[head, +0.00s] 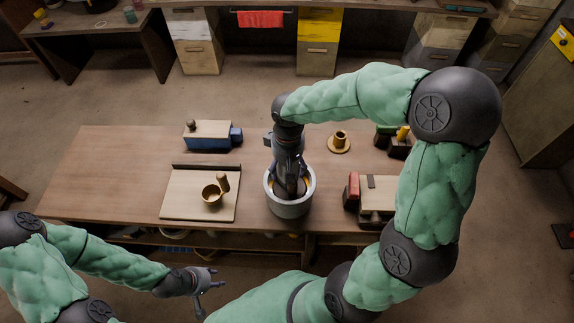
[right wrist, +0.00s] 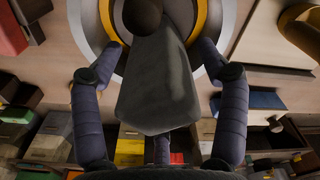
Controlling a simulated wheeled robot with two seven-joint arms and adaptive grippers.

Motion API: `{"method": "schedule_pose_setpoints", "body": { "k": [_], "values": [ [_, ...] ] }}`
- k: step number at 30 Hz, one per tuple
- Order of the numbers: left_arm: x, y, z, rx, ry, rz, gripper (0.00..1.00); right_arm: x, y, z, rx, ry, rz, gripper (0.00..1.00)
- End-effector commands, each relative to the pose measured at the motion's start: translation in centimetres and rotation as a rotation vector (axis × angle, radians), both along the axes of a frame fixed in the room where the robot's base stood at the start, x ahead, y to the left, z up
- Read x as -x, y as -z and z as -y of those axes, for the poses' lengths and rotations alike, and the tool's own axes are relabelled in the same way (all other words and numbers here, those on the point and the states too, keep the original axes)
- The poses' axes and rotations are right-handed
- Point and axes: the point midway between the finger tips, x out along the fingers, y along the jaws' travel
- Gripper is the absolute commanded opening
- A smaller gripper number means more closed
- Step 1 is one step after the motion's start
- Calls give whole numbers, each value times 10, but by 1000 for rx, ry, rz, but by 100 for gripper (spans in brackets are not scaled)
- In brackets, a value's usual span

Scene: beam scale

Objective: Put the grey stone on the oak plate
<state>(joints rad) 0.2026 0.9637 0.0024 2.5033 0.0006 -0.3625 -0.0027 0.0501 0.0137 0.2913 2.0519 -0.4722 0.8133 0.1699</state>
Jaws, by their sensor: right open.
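My right gripper (head: 289,190) reaches straight down into a round grey tub (head: 289,209) at the table's middle. In the right wrist view its fingers (right wrist: 160,52) are open, one on each side of a tapered grey block (right wrist: 158,88), which looks like the grey stone. A dark round knob (right wrist: 142,15) shows at the block's far end. I cannot tell whether the fingers touch the block. In the head view my arm mostly hides it. My left gripper (head: 207,283) is open and empty in front of the table. I cannot tell which thing is the oak plate.
A round saucer with a cup (head: 339,142) is at the back right. A red block (head: 352,190) stands at right. The table's left end is clear.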

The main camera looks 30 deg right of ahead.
Motion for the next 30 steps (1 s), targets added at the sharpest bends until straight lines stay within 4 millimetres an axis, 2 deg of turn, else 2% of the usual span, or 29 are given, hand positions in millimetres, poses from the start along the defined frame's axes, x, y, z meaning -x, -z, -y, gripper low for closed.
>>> {"method": "schedule_pose_setpoints", "body": {
  "k": [5, 15, 21, 25, 30],
  "values": [
    [0, -6, 0, 0, 0, 0, 40, 0, -12, 0, 1, 1, 1, 75],
    [0, -26, 0, 0, 0, 0, 40, 0, -79, 1, 0, 1, 4, 75],
    [0, -33, 0, 0, 0, 0, 40, 1, -109, 1, 0, -1, 2, 75],
    [0, -36, 0, 0, 0, 0, 40, 1, -119, 1, 0, 0, 1, 75],
    [0, -36, 0, 0, 0, 0, 40, 1, -123, 1, 0, 0, 0, 75]
  ]
}}
